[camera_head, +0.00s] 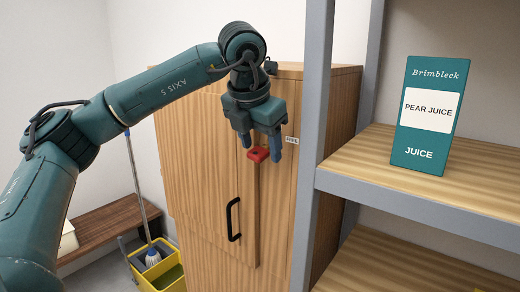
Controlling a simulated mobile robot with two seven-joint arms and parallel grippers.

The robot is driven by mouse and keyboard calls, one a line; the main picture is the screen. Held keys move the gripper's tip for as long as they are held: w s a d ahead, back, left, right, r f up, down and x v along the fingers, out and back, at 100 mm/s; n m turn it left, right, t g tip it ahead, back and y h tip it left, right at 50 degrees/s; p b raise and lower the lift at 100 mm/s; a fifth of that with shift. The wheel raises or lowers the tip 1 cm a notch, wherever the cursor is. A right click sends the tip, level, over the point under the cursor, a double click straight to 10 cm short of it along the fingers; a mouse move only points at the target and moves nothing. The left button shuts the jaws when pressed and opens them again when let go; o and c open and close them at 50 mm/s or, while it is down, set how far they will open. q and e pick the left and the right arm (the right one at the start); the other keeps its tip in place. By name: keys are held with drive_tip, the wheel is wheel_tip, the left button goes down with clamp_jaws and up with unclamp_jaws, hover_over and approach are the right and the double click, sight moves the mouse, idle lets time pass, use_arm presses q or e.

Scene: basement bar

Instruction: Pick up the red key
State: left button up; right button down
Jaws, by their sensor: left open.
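The red key (258,155) shows at the front of the wooden cabinet (209,165), near the upper part of its door. I cannot tell whether it sits in a lock. My left gripper (261,148) hangs fingers-down in front of the cabinet. Its two blue fingertips are apart, and the key shows between and just below them. The gripper is open, and I cannot tell whether either finger touches the key. My right gripper is not in view.
A black door handle (233,219) is below the key. A grey-framed shelf (470,183) with a pear juice carton (428,115) stands close on the right. A yellow mop bucket (160,272) and a wooden bench (112,224) are at the lower left.

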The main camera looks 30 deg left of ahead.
use_arm(q)
drive_tip(key=shift+f, duration=0.1)
drive_tip(key=shift+c, duration=0.5)
drive_tip(key=c, duration=1)
drive_tip(key=shift+c, duration=0.2)
